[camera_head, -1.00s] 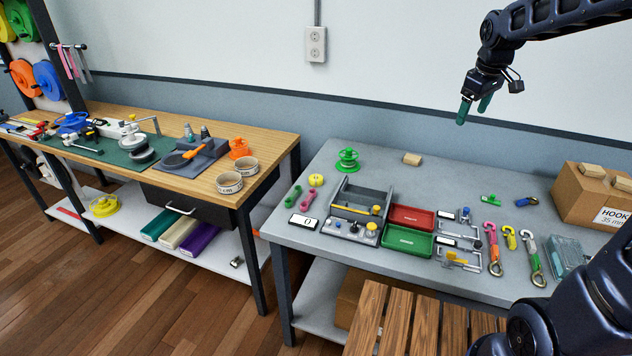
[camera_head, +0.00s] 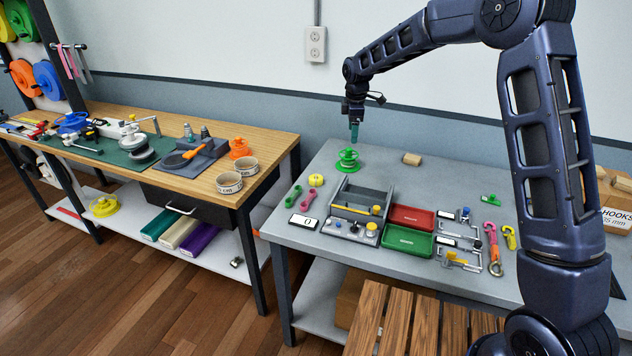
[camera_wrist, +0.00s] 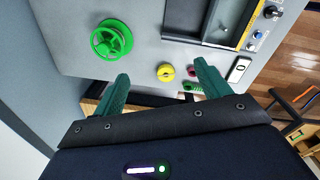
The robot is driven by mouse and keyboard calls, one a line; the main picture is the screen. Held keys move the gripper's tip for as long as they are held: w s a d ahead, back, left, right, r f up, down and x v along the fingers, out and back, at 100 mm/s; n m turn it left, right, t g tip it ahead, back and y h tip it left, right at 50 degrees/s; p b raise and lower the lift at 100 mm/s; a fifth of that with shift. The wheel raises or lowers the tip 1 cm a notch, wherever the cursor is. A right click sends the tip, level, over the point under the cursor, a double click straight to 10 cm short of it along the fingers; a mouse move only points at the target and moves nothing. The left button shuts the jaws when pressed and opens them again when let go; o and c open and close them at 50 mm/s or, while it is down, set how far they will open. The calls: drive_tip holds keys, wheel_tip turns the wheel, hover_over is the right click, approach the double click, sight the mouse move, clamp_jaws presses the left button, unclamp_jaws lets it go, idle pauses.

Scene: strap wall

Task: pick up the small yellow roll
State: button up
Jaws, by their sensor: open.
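The small yellow roll (camera_head: 316,180) lies on the grey table near its back left edge, left of the green spool. It also shows in the wrist view (camera_wrist: 166,72), ahead of the gap between my fingers and a little nearer the right finger. My gripper (camera_head: 354,132) is above the back of the table, over the green spool and to the right of the roll. In the wrist view my gripper (camera_wrist: 160,88) has its two green fingers wide apart with nothing between them. The roll is apart from both fingers.
The green spool (camera_head: 347,160) stands right of the roll. Green and pink pieces (camera_head: 305,198) lie left of it. A grey tray unit (camera_head: 361,197), a red tray (camera_head: 411,217) and a green tray (camera_head: 406,240) lie nearer the front. A wooden block (camera_head: 412,159) lies at the back.

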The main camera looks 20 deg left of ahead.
drive_tip(key=s+a+f+n, duration=0.3)
drive_tip(key=a+f+n, duration=0.1)
drive_tip(key=a+f, duration=0.7)
hover_over(315, 178)
drive_tip(key=shift+g, duration=0.4)
drive_tip(key=f, duration=0.4)
drive_tip(key=shift+d+f, duration=0.3)
drive_tip(key=shift+f, duration=0.1)
drive_tip(key=shift+w+a+f, duration=0.1)
drive_tip(key=shift+a+f, duration=0.1)
drive_tip(key=shift+f, duration=1.1)
drive_tip(key=shift+w+a+f, duration=0.1)
drive_tip(key=shift+a+f, duration=0.05)
drive_tip(key=shift+f, duration=1.15)
drive_tip(key=shift+c, duration=0.5)
drive_tip(key=c, duration=1)
